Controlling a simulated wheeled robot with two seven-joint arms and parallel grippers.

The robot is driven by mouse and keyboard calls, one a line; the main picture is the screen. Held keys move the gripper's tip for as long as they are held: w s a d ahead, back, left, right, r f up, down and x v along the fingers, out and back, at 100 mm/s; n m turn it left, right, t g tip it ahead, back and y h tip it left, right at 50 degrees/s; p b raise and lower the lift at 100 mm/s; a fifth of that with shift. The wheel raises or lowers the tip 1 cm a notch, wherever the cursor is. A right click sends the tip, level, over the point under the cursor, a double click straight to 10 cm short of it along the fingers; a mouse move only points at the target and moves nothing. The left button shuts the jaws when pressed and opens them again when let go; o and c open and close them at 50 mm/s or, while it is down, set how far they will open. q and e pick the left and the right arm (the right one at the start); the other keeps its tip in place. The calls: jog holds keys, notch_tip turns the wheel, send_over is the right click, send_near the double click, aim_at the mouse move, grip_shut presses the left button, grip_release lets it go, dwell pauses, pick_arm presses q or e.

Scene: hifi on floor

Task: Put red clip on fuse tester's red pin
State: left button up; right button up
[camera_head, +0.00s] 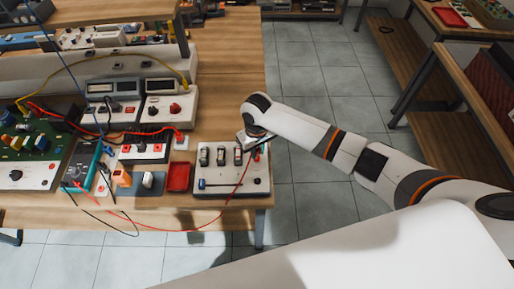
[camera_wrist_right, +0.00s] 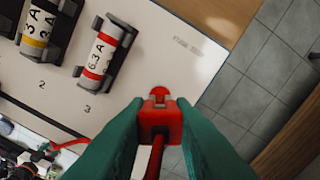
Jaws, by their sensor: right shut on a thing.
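The fuse tester (camera_head: 232,184) is a white box at the table's front right corner, with several dark fuse holders on top. Its white panel (camera_wrist_right: 185,62) fills the upper left of the wrist view, with fuses marked 3 A and 6.3 A. My right gripper (camera_wrist_right: 160,118) has its green fingers shut on the red clip (camera_wrist_right: 160,122), over the panel's right edge. A small rounded red part shows at the clip's far end; I cannot tell whether it is the red pin or part of the clip. In the head view my arm hides most of the right gripper. My left gripper is not in view.
A red cable (camera_head: 236,196) runs from the clip down and left across the table front. A red tray (camera_head: 179,177), meters (camera_head: 165,104) and a green circuit board (camera_head: 27,140) stand to the left. Floor (camera_head: 308,190) lies right of the table.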

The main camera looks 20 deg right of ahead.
jog(key=shift+p, duration=0.4)
dwell(0.7)
jog(key=shift+f+b, duration=0.35)
jog(key=shift+f, duration=0.4)
dwell(0.9)
jog(key=o, duration=0.9)
notch_tip(320, 180, up, 12)
jog(key=shift+b, duration=0.65)
